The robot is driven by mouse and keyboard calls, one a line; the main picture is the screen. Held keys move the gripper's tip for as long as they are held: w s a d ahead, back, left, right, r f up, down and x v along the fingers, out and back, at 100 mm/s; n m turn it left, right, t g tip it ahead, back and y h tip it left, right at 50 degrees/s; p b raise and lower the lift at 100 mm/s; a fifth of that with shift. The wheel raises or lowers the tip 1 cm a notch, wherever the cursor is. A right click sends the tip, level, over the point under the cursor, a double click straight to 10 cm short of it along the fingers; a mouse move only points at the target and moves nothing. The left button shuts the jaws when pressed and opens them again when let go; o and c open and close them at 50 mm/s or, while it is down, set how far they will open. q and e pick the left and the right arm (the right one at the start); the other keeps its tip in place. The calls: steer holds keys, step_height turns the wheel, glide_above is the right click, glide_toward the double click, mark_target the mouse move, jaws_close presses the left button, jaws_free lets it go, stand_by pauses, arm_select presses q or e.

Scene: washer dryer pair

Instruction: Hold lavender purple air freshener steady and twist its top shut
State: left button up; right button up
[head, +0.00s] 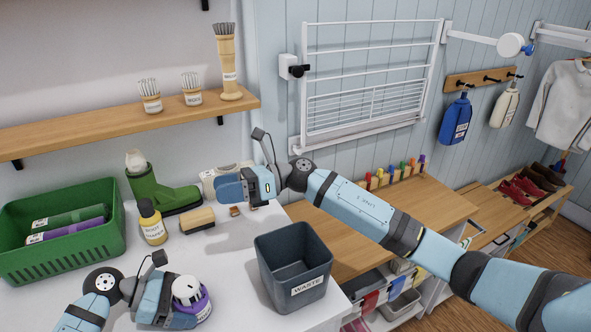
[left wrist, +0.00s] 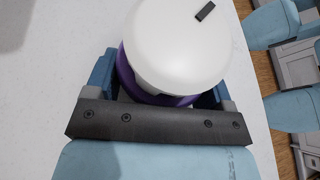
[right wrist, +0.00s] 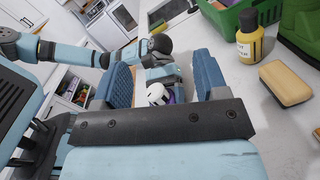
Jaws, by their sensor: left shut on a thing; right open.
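The air freshener (head: 203,309) is a purple jar with a white domed top (head: 186,288), standing on the white worktop at the lower left of the head view. A small dark mark shows on the top in the left wrist view (left wrist: 205,11). My left gripper (head: 180,303) is shut around the purple body, its fingers on either side below the top. My right gripper (head: 245,187) is open and empty, above the worktop and well apart from the air freshener. In the right wrist view the air freshener (right wrist: 158,95) shows far off between the open fingers.
A waste bin (head: 293,262) stands on the worktop's right side. A yellow boot shiner bottle (head: 151,222), a brush (head: 197,220), a green boot (head: 165,192) and a green basket (head: 100,242) stand behind. Bare worktop lies between the air freshener and the bin.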

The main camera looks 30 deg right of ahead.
steer(key=w+d+f+m+t+h, duration=0.2)
steer(key=d+m+t, duration=0.5)
steer(key=d+m, duration=0.2)
steer(key=w+d+f+m+t+h, duration=0.2)
steer(key=w+d+m+t, duration=0.1)
steer(key=d+m+t, duration=0.5)
steer(key=shift+w+d+f+m+h, duration=0.2)
steer(key=shift+w+d+m+h, duration=0.15)
steer(key=shift+d, duration=0.5)
steer(key=s+a+r+n+g+y, duration=0.2)
steer(key=a+r+n+g+y, duration=0.25)
steer(key=a+n, duration=0.35)
steer(key=n+g+h, duration=0.9)
steer(key=n+g, duration=0.4)
steer(key=n, duration=0.3)
glide_above(186, 284)
steer(key=d, duration=0.8)
step_height(186, 284, down, 6)
steer(key=r, duration=0.1)
steer(key=x, duration=1.1)
steer(key=shift+w+a+f, duration=0.2)
steer(key=shift+w+f, duration=0.05)
steer(key=shift+f, duration=0.1)
